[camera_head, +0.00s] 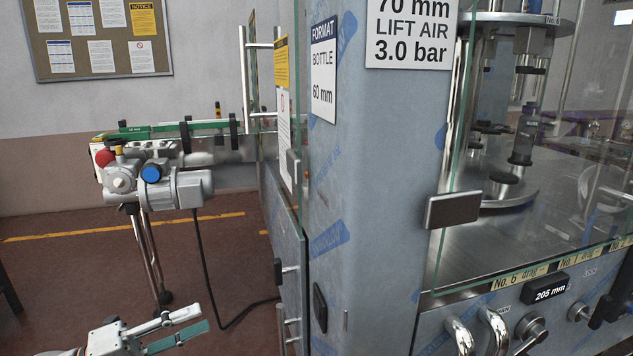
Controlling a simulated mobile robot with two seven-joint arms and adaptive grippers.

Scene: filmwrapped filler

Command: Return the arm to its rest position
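My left gripper (203,318) shows at the bottom left, low over the reddish-brown floor. Its two fingers are apart with nothing between them, and one finger shows a green pad. My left arm is mostly cut off by the bottom edge of the picture. My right gripper and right arm are not in view.
A glass-guarded filling machine (375,170) fills the middle and right. A conveyor (170,130) with a motor (185,188) stands behind my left gripper, on thin legs. A black cable (204,270) hangs to the floor. Open floor (70,275) lies at the left.

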